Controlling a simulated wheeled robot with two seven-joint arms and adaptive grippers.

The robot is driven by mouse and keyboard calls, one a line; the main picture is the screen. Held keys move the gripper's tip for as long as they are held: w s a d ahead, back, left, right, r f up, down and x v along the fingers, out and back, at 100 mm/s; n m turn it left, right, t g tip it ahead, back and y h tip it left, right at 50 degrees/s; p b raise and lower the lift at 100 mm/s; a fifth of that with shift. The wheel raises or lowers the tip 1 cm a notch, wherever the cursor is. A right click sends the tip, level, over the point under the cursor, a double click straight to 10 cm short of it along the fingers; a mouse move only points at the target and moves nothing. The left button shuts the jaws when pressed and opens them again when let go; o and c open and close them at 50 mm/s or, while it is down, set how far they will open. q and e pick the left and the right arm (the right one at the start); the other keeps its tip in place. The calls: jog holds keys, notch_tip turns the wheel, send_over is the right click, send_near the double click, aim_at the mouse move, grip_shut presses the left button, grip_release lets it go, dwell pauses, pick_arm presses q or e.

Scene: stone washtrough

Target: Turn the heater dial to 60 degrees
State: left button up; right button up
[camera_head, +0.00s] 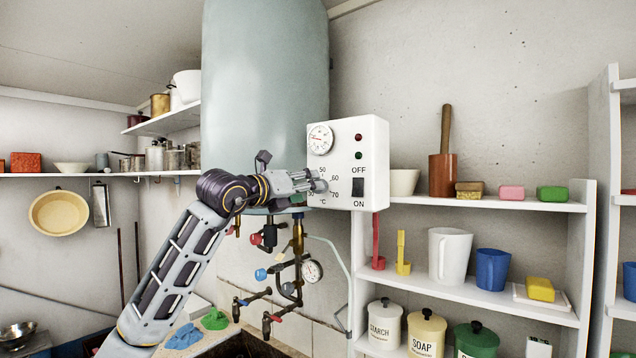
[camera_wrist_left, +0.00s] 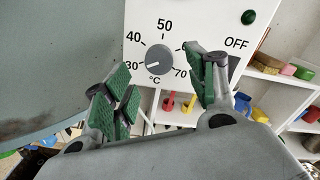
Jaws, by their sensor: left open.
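The white heater box (camera_head: 376,135) hangs in front of the pale tank, with a scale from 30 to 70 °C. In the left wrist view the round grey heater dial (camera_wrist_left: 160,58) shows fully, and its light pointer mark points towards 30. My left gripper (camera_head: 318,183) is at the lower left of the box and mostly covers the dial in the head view. In the left wrist view my left gripper (camera_wrist_left: 162,86) is open, with green-padded fingers on either side of the dial and nothing between them. I cannot tell whether they touch it. My right gripper is not in view.
The box also bears a gauge (camera_head: 320,139), two lamps and an ON/OFF switch (camera_head: 358,186). Pipes and valves with coloured knobs (camera_head: 261,274) hang below the tank.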

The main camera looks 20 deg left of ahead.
pick_arm(q)
jog(key=shift+p+x, duration=0.7)
jog(key=shift+x, duration=1.6)
jog(key=c, duration=1.1)
jog(key=shift+o, duration=0.2)
